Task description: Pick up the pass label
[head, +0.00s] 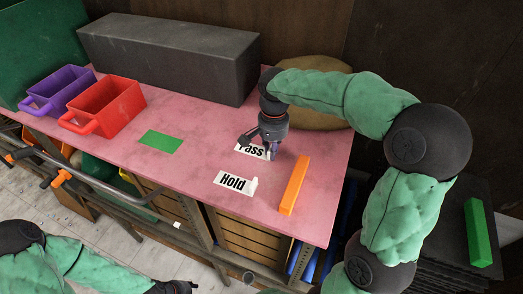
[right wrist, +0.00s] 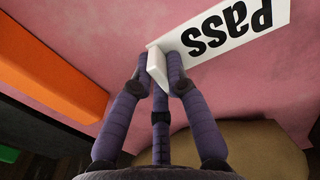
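The pass label (head: 251,151) is a white card with black "Pass" lettering on the pink tabletop, partly hidden by my right gripper in the head view. In the right wrist view the pass label (right wrist: 232,35) shows upside down, with a raised white tab at its end. My right gripper (right wrist: 160,66) has its purple fingers around this tab, with fingertips against its sides, and looks shut on it. The card looks flat on or very near the table. My left gripper (head: 177,287) is at the bottom edge of the head view, small and partly cut off.
The hold label (head: 232,183) lies in front of the pass label. An orange bar (head: 294,185) is to the right, a green card (head: 160,140) to the left. Red (head: 105,104) and purple (head: 58,90) bins stand at the left. A dark box (head: 165,55) stands behind.

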